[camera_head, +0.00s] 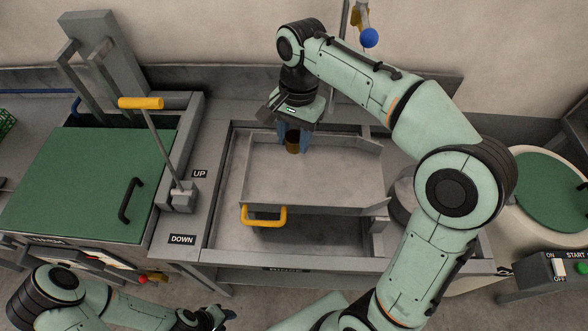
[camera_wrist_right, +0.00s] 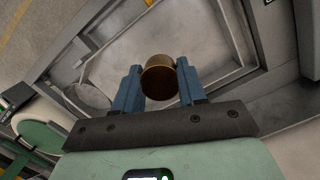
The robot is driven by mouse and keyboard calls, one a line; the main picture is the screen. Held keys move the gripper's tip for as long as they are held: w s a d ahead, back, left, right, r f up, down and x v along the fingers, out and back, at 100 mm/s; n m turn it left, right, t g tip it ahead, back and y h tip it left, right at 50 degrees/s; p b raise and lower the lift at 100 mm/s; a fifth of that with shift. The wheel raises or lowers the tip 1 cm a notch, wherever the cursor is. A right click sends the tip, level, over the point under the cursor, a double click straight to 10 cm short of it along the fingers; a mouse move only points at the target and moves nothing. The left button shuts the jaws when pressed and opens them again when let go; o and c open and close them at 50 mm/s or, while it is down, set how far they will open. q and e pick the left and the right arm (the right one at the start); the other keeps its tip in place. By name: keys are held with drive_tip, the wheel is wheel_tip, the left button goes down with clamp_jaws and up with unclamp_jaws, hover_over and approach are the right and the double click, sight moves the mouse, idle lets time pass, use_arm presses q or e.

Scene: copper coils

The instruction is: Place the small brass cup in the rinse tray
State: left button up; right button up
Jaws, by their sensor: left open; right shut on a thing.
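The small brass cup (camera_head: 292,145) is between the blue fingers of my right gripper (camera_head: 293,138), which is shut on it. In the right wrist view, the cup (camera_wrist_right: 158,78) sits between the two fingertips (camera_wrist_right: 158,88), with its dark open end facing the camera. It appears held above the back part of a grey metal tray (camera_head: 275,185) with low walls and a yellow handle; the exact height is hard to tell. The tray floor looks empty. My left gripper (camera_head: 220,316) is open, low at the bottom edge, away from the cup and tray.
The tray sits in a recessed grey basin (camera_head: 222,232). To the left are a lever with a yellow grip (camera_head: 141,103), UP and DOWN labels, and a green lid (camera_head: 70,180) with a black handle. A round green-lidded vessel (camera_head: 548,190) stands right. A blue-ended valve (camera_head: 369,38) is behind.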

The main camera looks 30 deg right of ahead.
drive_tip(key=b, duration=0.1)
hover_over(294, 192)
wheel_tip(294, 192, down, 8)
drive_tip(key=f, duration=0.3)
drive_tip(key=f+b, duration=0.1)
drive_tip(key=f, duration=0.1)
drive_tip(key=shift+d+f, duration=0.1)
drive_tip(key=shift+d, duration=0.2)
use_arm(q)
drive_tip(key=shift+s+f, duration=1.8)
drive_tip(key=shift+s, duration=0.1)
use_arm(e)
drive_tip(key=shift+w+f, duration=0.15)
drive_tip(key=shift+f, duration=2.55)
use_arm(q)
drive_tip(key=shift+f, duration=0.1)
use_arm(e)
drive_tip(key=shift+f, duration=0.1)
drive_tip(key=shift+f+b, duration=0.15)
drive_tip(key=shift+b, duration=0.2)
drive_tip(key=o, duration=1)
use_arm(q)
drive_tip(key=shift+s, duration=0.1)
